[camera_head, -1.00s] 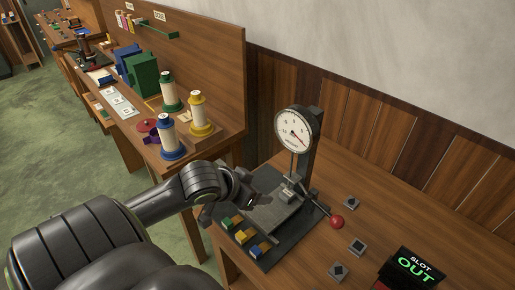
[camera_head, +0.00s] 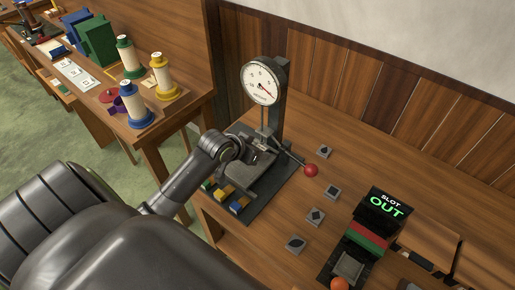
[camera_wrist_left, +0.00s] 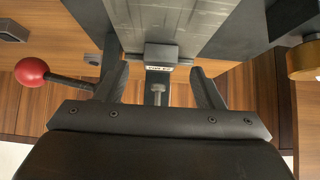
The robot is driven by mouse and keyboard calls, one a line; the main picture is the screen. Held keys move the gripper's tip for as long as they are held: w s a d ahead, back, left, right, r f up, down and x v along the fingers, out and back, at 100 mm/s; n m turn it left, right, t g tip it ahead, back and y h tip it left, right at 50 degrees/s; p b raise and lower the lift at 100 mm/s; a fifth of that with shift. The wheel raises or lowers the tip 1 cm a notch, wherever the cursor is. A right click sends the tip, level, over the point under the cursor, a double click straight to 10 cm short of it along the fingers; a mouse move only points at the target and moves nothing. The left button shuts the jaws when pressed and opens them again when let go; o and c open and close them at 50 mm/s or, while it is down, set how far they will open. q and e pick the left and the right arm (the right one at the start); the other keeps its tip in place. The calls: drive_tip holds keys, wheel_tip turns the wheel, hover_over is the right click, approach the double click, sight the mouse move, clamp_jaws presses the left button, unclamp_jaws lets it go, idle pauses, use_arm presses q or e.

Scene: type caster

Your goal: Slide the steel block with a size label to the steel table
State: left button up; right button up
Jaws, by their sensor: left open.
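The steel block (camera_wrist_left: 160,55) is a small grey block with a white size label. In the left wrist view it sits at the edge of the brushed steel table (camera_wrist_left: 175,22), between my left gripper's spread fingers and ahead of their tips. My left gripper (camera_wrist_left: 160,82) is open, with clear gaps on both sides of the block. In the head view the left gripper (camera_head: 250,155) is low over the grey steel table (camera_head: 262,176) of the dial-gauge stand (camera_head: 275,107) and hides part of it. My right gripper is not in view.
The stand's lever with a red ball (camera_head: 311,170) sticks out to the right; the ball also shows in the left wrist view (camera_wrist_left: 31,72).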

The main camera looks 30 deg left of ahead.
use_arm(q)
drive_tip(key=shift+x, duration=1.4)
drive_tip(key=shift+c, duration=0.3)
drive_tip(key=c, duration=1.2)
drive_tip(key=shift+o, duration=0.2)
drive_tip(key=shift+s, duration=0.1)
